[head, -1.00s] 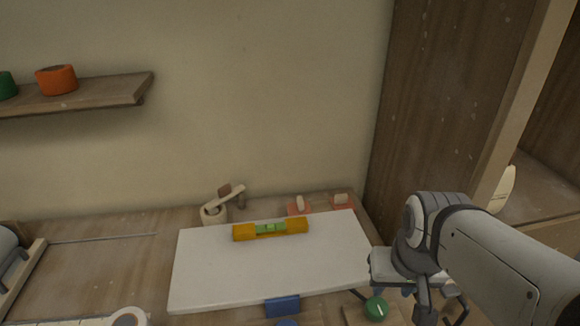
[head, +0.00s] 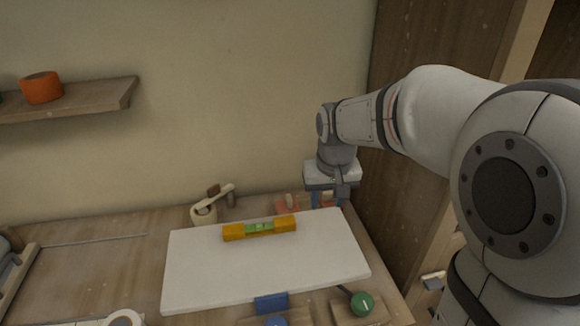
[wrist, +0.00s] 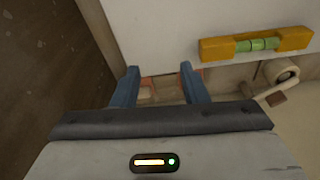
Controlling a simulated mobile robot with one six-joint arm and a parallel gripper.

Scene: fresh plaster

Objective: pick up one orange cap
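No item is plainly a cap. An orange round piece (head: 42,88) sits on the wall shelf at the left in the head view. At the back of the bench, a small salmon-orange piece with a pale upright part (head: 288,204) stands just left of my gripper (head: 327,204). A second such piece is mostly hidden behind my fingers. My gripper points down over the back right bench corner. In the wrist view my blue fingers (wrist: 158,70) are apart, with a blurred reddish and beige patch (wrist: 160,88) between them; contact cannot be told.
A white board (head: 265,272) covers the bench middle, with a yellow spirit level (head: 259,228) on it. A pale holder with tools (head: 204,213) stands behind. A green knob (head: 362,304) is at front right. A brown wooden panel (head: 425,120) rises close on the right.

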